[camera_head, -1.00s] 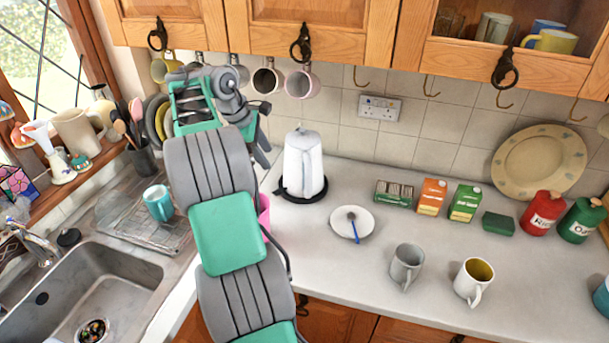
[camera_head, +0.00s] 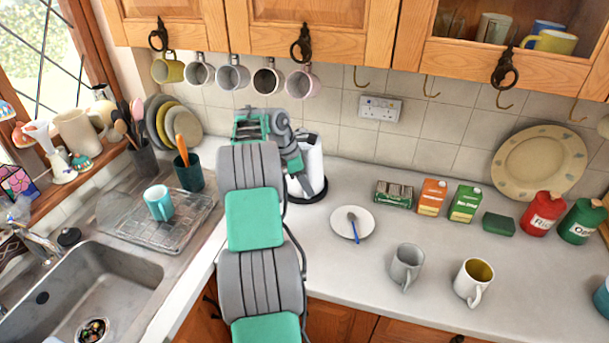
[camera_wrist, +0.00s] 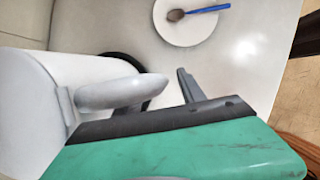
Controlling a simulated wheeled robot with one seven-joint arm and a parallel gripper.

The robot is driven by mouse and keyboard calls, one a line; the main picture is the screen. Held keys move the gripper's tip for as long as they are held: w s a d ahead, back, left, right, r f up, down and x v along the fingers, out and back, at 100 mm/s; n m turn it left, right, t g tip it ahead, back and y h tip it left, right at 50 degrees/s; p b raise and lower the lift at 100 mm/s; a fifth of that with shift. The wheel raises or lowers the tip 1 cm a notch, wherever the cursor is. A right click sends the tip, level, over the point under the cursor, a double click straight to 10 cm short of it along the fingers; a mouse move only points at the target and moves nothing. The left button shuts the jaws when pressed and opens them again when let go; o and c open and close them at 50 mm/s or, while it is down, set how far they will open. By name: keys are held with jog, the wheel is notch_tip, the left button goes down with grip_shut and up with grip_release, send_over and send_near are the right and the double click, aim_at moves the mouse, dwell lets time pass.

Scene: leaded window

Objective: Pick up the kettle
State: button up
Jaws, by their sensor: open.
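The white kettle (camera_head: 313,168) stands upright on its dark round base (camera_head: 318,192) at the back of the counter. My arm hides its left part in the head view. In the wrist view its white body (camera_wrist: 75,75) fills the left side, and its rounded handle (camera_wrist: 115,92) points right. My gripper (camera_wrist: 127,93) is open, with one grey finger to the right of the handle and what looks like the other near the kettle body. The handle appears to lie between them; I cannot tell whether they touch it.
A white plate with a spoon (camera_head: 353,222) lies right of the kettle. A grey mug (camera_head: 406,264) and a white mug (camera_head: 473,282) stand near the front edge. Mugs hang under the cupboard above. The sink (camera_head: 90,285) and drying rack (camera_head: 165,225) are at left.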

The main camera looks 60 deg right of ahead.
jog(key=c, duration=1)
grip_shut()
jog(key=shift+w+r, duration=0.1)
